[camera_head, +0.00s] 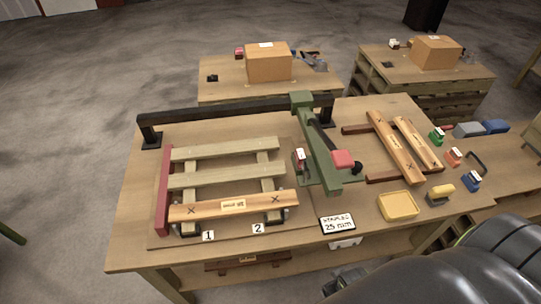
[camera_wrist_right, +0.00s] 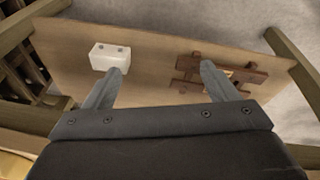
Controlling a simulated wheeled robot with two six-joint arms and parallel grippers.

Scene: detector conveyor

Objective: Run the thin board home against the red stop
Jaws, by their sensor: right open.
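The red stop (camera_head: 162,200) is an upright bar along the left side of a pallet jig. A tan board (camera_head: 187,210) with X marks and a label lies across the front of the jig, its left end close to the stop; I cannot tell if they touch. Two paler slats (camera_head: 225,149) lie behind it. Two more marked boards (camera_head: 396,149) lie on dark rails at the right. I cannot tell which board is the thin one. My right gripper (camera_wrist_right: 160,78) is open and empty above a lower shelf, in the right wrist view. My left gripper is out of view.
A green arm (camera_head: 318,150) on a dark rail (camera_head: 235,109) stands right of the jig. A yellow tray (camera_head: 398,206) and a staples sign (camera_head: 337,224) sit near the front. The shelf holds a white block (camera_wrist_right: 110,58) and a brown wooden frame (camera_wrist_right: 190,68).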

